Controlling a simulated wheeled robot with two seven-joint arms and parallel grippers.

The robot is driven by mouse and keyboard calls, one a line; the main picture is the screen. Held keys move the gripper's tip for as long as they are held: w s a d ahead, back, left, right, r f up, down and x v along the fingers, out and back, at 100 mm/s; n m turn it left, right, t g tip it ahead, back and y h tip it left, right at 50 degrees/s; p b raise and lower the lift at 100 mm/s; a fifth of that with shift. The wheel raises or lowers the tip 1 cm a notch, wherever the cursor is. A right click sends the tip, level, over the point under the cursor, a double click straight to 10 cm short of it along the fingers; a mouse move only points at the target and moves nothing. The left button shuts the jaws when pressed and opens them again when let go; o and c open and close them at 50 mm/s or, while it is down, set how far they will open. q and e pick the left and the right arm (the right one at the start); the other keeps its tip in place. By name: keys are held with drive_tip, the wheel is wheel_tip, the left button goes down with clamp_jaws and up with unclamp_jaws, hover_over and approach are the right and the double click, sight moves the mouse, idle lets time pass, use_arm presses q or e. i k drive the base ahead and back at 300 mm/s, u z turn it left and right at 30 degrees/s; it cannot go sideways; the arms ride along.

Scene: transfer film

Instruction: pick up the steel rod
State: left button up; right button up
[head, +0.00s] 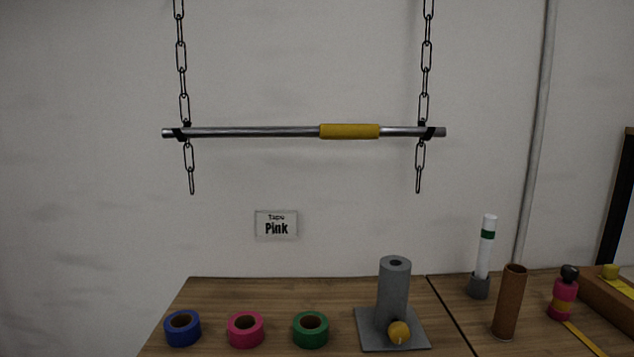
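The steel rod (250,132) hangs level in front of the wall in the head view, held near both ends by two black chains (182,60) (427,60). A yellow sleeve (349,131) wraps the rod right of its middle. Both ends of the rod stick out a little past the chains, and loose chain tails hang below it. Neither of my grippers is in view.
Below is a wooden table with blue (182,328), pink (245,329) and green (310,329) tape rolls. A grey holder (393,290) with a yellow ball (399,332) stands beside them. A brown tube (509,303), white tube (486,250) and pink bottle (562,297) stand right. A sign (276,225) reads "Pink".

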sight(325, 131)
drive_tip(key=u, duration=2.5)
drive_tip(key=i, duration=2.3)
drive_tip(key=z, duration=3.5)
